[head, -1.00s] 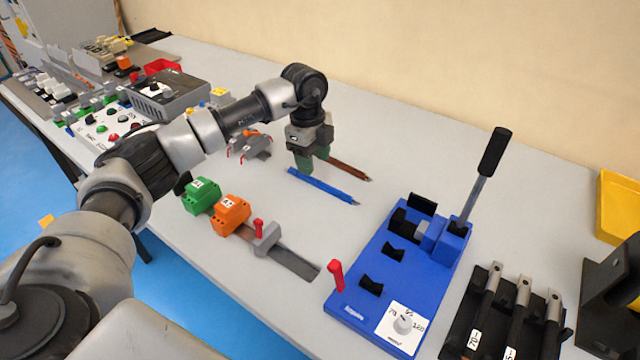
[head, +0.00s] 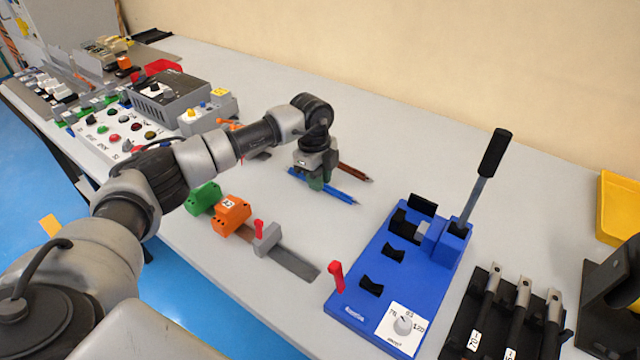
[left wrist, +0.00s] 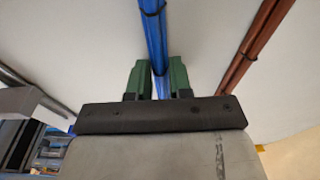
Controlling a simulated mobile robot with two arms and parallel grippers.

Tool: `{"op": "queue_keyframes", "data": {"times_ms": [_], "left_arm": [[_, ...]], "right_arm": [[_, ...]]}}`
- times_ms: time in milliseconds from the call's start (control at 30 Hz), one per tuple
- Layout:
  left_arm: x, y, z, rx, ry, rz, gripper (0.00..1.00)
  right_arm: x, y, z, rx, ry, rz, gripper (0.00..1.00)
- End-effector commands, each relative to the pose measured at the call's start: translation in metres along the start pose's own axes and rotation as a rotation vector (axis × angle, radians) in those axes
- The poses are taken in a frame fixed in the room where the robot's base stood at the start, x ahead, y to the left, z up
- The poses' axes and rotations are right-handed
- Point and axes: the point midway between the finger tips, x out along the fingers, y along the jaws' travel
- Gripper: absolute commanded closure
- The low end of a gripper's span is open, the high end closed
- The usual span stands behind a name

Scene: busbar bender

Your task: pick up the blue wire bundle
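The blue wire bundle (head: 334,194) lies on the grey table, with a brown wire bundle (head: 354,172) just behind it. My left gripper (head: 317,184) is over the left half of the blue bundle and hides part of it. In the left wrist view the blue bundle (left wrist: 155,40) runs between the two green fingers of my left gripper (left wrist: 157,80), which stand apart on either side of it. A small gap shows beside the bundle, so the fingers look open. The brown bundle (left wrist: 255,45) lies to the right, outside the fingers. My right gripper is not seen.
A blue bender (head: 385,290) with an upright lever stands to the right. Green (head: 203,197) and orange (head: 231,214) blocks sit on a rail in front of my arm. A button panel (head: 115,130) is at the left. The table behind the bundles is clear.

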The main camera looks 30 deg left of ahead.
Motion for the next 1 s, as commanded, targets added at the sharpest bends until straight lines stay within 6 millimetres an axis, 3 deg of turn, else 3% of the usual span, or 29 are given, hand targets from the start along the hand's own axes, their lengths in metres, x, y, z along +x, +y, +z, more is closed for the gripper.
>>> {"op": "queue_keyframes", "data": {"times_ms": [33,133,467,667,800,1000], "left_arm": [[0.0,0.0,0.0,0.0,0.0,-0.001,0.88],[0.0,0.0,0.0,0.0,0.0,-0.001,1.0],[-0.003,0.0,0.0,0.0,0.0,-0.002,1.0],[-0.021,-0.001,-0.002,0.001,-0.001,-0.004,1.0],[-0.045,0.0,-0.005,0.001,-0.001,-0.005,1.0],[-0.061,0.035,-0.015,0.003,-0.001,-0.002,1.0]], "right_arm": [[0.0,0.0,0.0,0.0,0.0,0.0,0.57],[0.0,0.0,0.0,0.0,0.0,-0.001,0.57],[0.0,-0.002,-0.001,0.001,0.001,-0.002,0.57],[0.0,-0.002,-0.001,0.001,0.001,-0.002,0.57],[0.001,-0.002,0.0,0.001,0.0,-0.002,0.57],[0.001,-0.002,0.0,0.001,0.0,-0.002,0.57]]}}
